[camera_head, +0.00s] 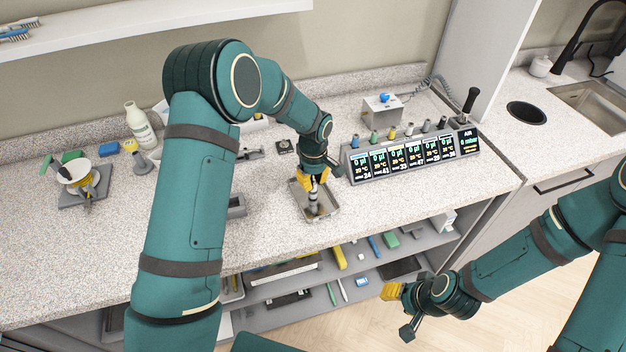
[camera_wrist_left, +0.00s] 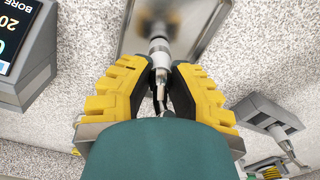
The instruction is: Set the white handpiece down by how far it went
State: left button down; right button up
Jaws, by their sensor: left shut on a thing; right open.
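My left gripper (camera_head: 312,182) is shut on the white handpiece (camera_head: 313,201), which points downward over a shallow metal tray (camera_head: 333,214). In the left wrist view, the yellow fingers of the left gripper (camera_wrist_left: 160,72) close around the white and silver handpiece (camera_wrist_left: 159,47). The handpiece's far end lies over the metal tray (camera_wrist_left: 215,42); I cannot tell whether it touches the tray floor. The fingers hide part of the handpiece. My right gripper (camera_head: 388,292) is open and empty, off the counter in front of the shelves.
A console (camera_head: 410,160) with several lit screens and coloured handpieces stands right of the tray. A grey holder (camera_head: 236,206) is left of the tray, also in the wrist view (camera_wrist_left: 262,112). A white bottle (camera_head: 141,125) and a bowl (camera_head: 77,172) stand further left.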

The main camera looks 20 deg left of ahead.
pick_arm(q)
jog(key=shift+f, duration=0.15)
jog(key=c, duration=1)
grip_release()
jog(key=shift+o, duration=0.2)
jog(key=shift+r, duration=0.4)
notch_tip(320, 180, up, 12)
jog(key=shift+f, duration=0.2)
jog(key=shift+f, duration=0.1)
